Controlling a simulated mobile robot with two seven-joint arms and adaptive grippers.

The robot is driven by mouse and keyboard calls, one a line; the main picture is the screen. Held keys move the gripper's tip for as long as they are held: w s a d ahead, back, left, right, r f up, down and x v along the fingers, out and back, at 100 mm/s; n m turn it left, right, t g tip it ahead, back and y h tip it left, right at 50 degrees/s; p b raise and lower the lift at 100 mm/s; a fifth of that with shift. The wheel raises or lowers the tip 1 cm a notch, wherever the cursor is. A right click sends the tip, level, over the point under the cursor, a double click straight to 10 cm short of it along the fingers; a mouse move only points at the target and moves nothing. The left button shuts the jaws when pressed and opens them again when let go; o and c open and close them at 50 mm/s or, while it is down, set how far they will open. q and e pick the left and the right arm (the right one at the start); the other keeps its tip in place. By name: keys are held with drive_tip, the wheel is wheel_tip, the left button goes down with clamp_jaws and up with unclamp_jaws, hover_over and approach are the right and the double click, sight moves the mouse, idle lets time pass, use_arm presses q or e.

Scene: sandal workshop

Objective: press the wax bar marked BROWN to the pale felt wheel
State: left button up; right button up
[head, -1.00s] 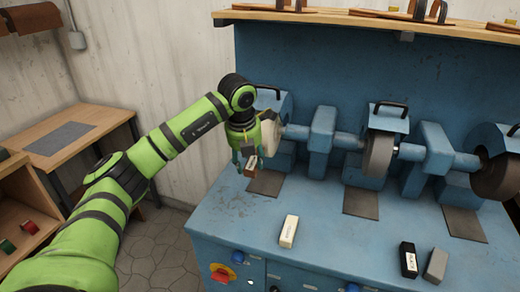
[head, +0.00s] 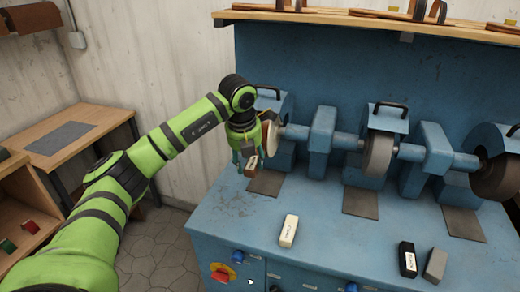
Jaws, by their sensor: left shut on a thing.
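My left gripper (head: 249,155) is shut on a brown wax bar (head: 252,166) with a pale label, whose lettering is too small to read. It holds the bar above the left end of the blue machine. The pale felt wheel (head: 273,139) is just behind and to the right of the gripper, partly hidden by it. A brownish area shows at the wheel's upper edge. I cannot tell whether the bar touches the wheel. My right gripper is not in view.
A white bar (head: 289,231), a black bar (head: 408,260) and a grey bar (head: 435,265) lie on the blue bench top (head: 335,240). Two darker wheels (head: 378,155) (head: 497,178) are farther right. A shelf (head: 370,21) with sandals runs above.

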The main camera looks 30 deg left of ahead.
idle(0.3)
use_arm(q)
drive_tip(key=shift+s+d+f+b, duration=0.15)
drive_tip(key=shift+s+f+b, duration=0.1)
drive_tip(key=shift+s+b, duration=0.25)
drive_tip(key=s, duration=0.2)
drive_tip(key=s+d+b, duration=0.1)
drive_tip(key=s+f+b, duration=0.1)
drive_tip(key=s, duration=0.1)
drive_tip(key=shift+s+d+f, duration=0.1)
drive_tip(key=shift+s+d, duration=0.05)
drive_tip(key=shift+s, duration=0.2)
drive_tip(key=s+d+f+n+g, duration=0.2)
drive_tip(key=d+n, duration=0.3)
drive_tip(key=n, duration=0.6)
drive_tip(key=s+d+f+n+g, duration=0.1)
drive_tip(key=s+d+n, duration=0.3)
drive_tip(key=n, duration=0.7)
drive_tip(key=s+d+f+n+g, duration=0.2)
drive_tip(key=d+n, duration=0.5)
drive_tip(key=n, duration=0.4)
drive_tip(key=shift+s+f+g+h, duration=0.35)
drive_tip(key=shift+s+f, duration=0.35)
drive_tip(key=shift+s, duration=0.25)
